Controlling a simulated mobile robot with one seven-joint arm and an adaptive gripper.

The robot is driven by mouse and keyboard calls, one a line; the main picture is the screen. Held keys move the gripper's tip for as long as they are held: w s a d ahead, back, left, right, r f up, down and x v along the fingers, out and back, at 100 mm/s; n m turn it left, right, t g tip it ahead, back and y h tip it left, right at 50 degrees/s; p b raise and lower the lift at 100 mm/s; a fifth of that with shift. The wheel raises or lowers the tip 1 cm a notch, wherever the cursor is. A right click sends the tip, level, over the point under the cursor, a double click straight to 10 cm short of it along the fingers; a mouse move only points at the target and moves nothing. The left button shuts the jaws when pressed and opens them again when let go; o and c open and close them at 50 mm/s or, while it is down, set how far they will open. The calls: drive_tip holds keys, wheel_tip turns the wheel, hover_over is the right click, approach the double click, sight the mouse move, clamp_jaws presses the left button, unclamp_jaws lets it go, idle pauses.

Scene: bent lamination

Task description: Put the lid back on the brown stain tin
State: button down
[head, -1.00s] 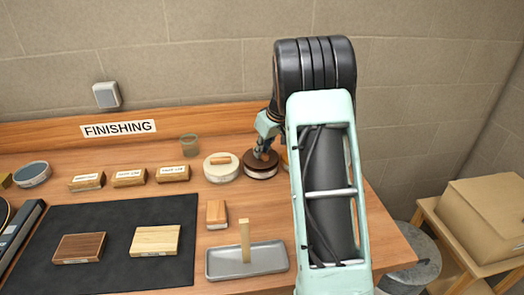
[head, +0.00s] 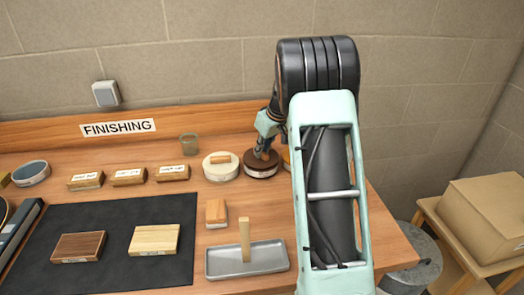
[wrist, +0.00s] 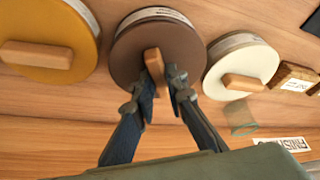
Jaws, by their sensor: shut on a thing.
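The brown lid (wrist: 158,52) is a round disc with a wooden bar handle (wrist: 154,66). It covers the top of the brown stain tin, whose pale label (wrist: 165,12) shows past the lid's edge in the wrist view. In the head view the lid (head: 252,159) lies at the tin's top, with the tin's side (head: 262,175) below it. My gripper (wrist: 166,72) is shut on the handle, its fingers on either side; it also shows in the head view (head: 263,152). I cannot tell whether the lid is fully seated.
A cream-lidded tin (head: 221,174) stands close on the left. An ochre-lidded tin (wrist: 48,38) stands on the other side, mostly behind my arm in the head view. A glass (head: 189,143), wooden blocks (head: 173,173) and a grey tray (head: 225,270) share the bench.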

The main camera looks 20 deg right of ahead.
idle(0.3)
drive_tip(key=c, duration=1.4)
unclamp_jaws()
drive_tip(key=shift+r+p, duration=1.95)
drive_tip(key=shift+r, duration=1.6)
drive_tip(key=shift+c, duration=0.2)
clamp_jaws()
